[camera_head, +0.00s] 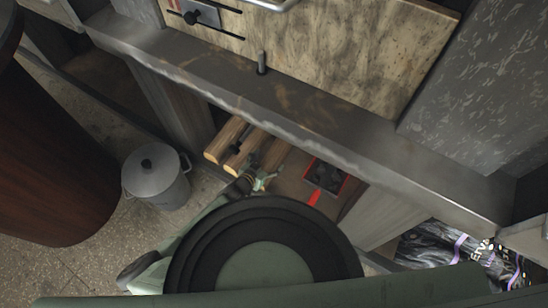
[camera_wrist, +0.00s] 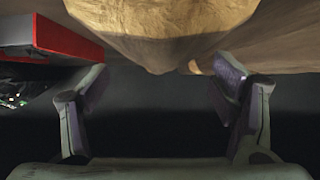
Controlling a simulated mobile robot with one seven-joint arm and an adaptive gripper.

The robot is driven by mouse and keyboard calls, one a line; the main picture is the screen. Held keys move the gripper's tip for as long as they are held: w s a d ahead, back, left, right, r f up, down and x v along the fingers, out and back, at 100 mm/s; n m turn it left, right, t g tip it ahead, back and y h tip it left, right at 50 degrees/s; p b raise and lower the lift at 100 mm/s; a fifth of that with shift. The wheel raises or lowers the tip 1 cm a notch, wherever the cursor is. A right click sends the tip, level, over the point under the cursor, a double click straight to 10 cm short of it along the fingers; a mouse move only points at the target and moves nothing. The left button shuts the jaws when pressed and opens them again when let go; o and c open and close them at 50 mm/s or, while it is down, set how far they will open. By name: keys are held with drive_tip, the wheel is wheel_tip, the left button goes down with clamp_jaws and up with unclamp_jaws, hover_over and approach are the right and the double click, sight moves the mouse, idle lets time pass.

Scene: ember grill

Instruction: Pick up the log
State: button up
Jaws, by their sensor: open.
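Several split logs lie side by side on the open shelf under the counter. A left log (camera_head: 225,139) and a middle log (camera_head: 243,155) show pale cut ends in the head view. In the wrist view, the end of one log (camera_wrist: 160,38) is large and close at the top centre, over the gap between my fingers. My gripper (camera_wrist: 158,92) is open, its two fingers apart with nothing between the tips that I can see. In the head view, my gripper (camera_head: 263,181) is at the front of the shelf, by the near ends of the logs. Which log it faces is unclear there.
The counter edge (camera_head: 290,130) overhangs the shelf. A lidded metal pot (camera_head: 156,182) stands on the floor left. A dark printed bag (camera_head: 455,255) is at right.

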sight(271, 158)
drive_tip(key=x, duration=0.3)
drive_tip(key=shift+w+f, duration=0.1)
drive_tip(key=shift+w, duration=0.25)
drive_tip(key=shift+c, duration=0.5)
drive_tip(key=shift+d, duration=0.15)
clamp_jaws()
